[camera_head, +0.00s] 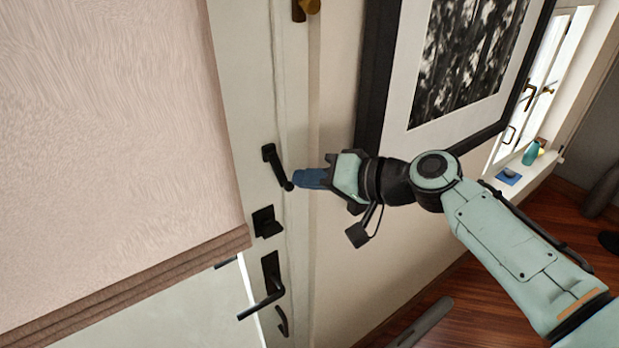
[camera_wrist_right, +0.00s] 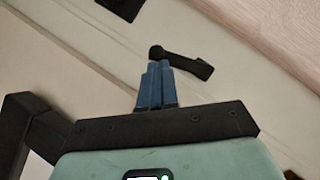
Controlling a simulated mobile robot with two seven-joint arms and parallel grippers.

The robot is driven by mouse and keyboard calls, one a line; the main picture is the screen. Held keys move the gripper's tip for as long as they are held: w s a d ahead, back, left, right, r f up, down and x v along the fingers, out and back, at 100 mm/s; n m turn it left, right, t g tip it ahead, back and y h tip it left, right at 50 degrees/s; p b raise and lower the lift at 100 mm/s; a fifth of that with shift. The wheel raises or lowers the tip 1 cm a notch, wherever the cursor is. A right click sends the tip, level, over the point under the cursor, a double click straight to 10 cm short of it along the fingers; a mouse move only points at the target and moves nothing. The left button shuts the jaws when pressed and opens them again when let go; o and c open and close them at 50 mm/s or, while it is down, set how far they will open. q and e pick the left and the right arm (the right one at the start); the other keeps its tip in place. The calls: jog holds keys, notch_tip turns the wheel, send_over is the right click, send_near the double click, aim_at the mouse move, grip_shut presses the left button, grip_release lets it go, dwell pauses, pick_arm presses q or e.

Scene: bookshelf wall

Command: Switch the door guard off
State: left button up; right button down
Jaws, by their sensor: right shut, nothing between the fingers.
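The door guard (camera_head: 274,163) is a black bar on the pale door edge, slanting down to the right to a rounded end. It also shows in the right wrist view (camera_wrist_right: 189,64), just beyond my fingertips. My right gripper (camera_head: 297,179) comes in from the right, with blue fingers shut and empty. In the head view the fingertips are right beside the guard's lower end. In the wrist view the fingers (camera_wrist_right: 158,66) overlap the guard's near side. I cannot tell whether they touch it. My left gripper is not in view.
Below the guard are a black turn knob (camera_head: 266,222) and a black lever handle (camera_head: 268,296). A pale blind (camera_head: 110,130) covers the door's left part. A black-framed picture (camera_head: 388,115) hangs on the wall behind my right arm. A windowsill (camera_head: 530,172) holds a teal bottle (camera_head: 531,153).

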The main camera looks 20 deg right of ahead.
jog(key=b, duration=0.2)
jog(key=a+f+m+y+b, duration=0.1)
jog(key=b, duration=0.1)
jog(key=shift+s+f+m+y, duration=0.25)
jog(key=shift+s+m+y, duration=0.05)
jog(key=shift+s+r, duration=0.1)
jog(key=shift+r, duration=0.1)
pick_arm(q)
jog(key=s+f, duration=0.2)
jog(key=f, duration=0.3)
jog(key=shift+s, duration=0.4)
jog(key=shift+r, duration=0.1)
pick_arm(e)
jog(key=shift+r, duration=0.1)
